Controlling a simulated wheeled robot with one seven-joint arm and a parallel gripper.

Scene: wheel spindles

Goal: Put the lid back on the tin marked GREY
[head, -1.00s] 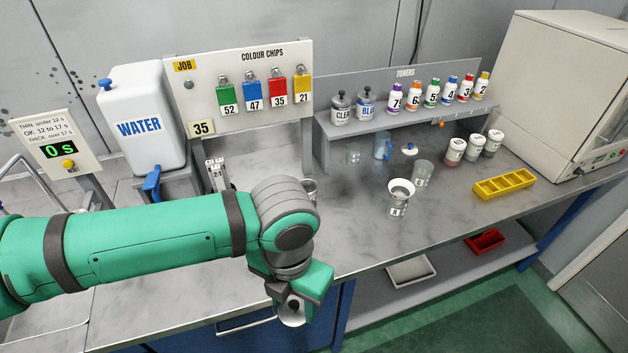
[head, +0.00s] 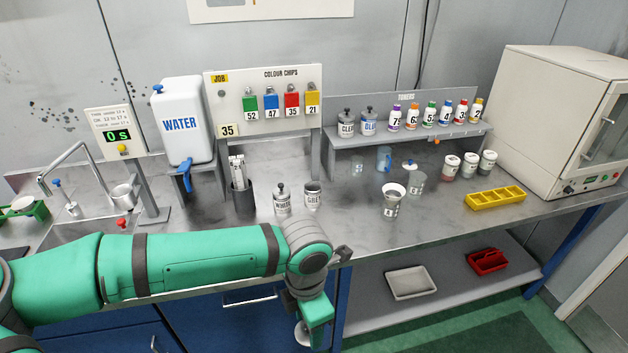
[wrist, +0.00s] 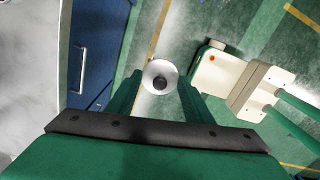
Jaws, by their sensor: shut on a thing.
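The tin marked GREY (head: 312,197) stands upright on the counter and looks open at the top, with no lid on it. The tin marked WHITE (head: 282,203) stands close on its left and has a dark knob on top. My gripper (head: 305,325) is low, in front of the counter's front edge and below the tins. It is shut on a round pale lid (head: 302,334). In the wrist view the lid (wrist: 158,69), with its dark knob, sits between the fingertips (wrist: 161,88), over the floor.
A dark holder with pale strips (head: 242,195) stands left of the tins. The counter's front edge and blue cabinet (head: 205,332) lie beside my arm.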

